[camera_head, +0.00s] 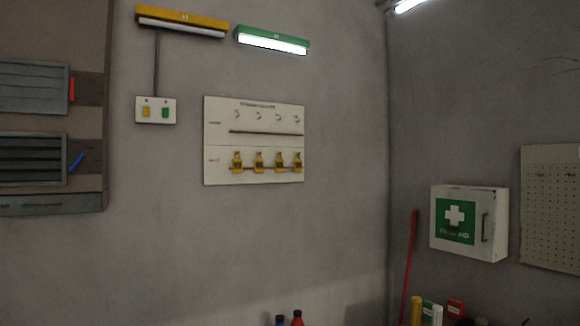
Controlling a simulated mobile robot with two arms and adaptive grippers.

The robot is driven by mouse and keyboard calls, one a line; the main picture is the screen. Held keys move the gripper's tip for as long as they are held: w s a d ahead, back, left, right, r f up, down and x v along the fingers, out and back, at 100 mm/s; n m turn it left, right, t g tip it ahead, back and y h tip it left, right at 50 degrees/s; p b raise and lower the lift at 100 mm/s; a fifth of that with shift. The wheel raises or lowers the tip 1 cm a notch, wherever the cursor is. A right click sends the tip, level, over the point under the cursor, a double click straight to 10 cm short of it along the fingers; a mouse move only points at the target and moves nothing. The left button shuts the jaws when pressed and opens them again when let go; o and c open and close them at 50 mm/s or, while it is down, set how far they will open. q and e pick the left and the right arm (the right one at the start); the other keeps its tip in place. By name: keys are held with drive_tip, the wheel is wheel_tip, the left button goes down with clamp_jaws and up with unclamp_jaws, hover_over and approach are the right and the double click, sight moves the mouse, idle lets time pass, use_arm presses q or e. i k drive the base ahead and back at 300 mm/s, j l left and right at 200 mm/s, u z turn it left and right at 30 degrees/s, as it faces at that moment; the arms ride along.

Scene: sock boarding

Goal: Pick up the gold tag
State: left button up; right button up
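A white board (255,140) hangs on the grey wall left of centre in the head view. Several small yellow-gold tags (259,160) hang in a row on its lower half. They look alike, and I cannot tell which one is the gold tag. Several round pegs or hooks (257,117) line the upper half with nothing visible hanging on them. The lettering on the board is too small to read. Neither of my grippers is in view.
A switch plate (155,110) with yellow and green switches is left of the board. Yellow (181,22) and green (272,40) lamps are above. A first aid cabinet (468,223) and pegboard (551,208) hang at right. Bottle tops (297,318) show at the bottom edge.

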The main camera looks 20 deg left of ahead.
sight(278, 162)
drive_tip(key=i+l+u, duration=0.1)
drive_tip(key=i+l, duration=0.4)
drive_tip(key=i+l+u, duration=0.1)
drive_tip(key=i+l, duration=0.35)
drive_tip(key=l, duration=0.25)
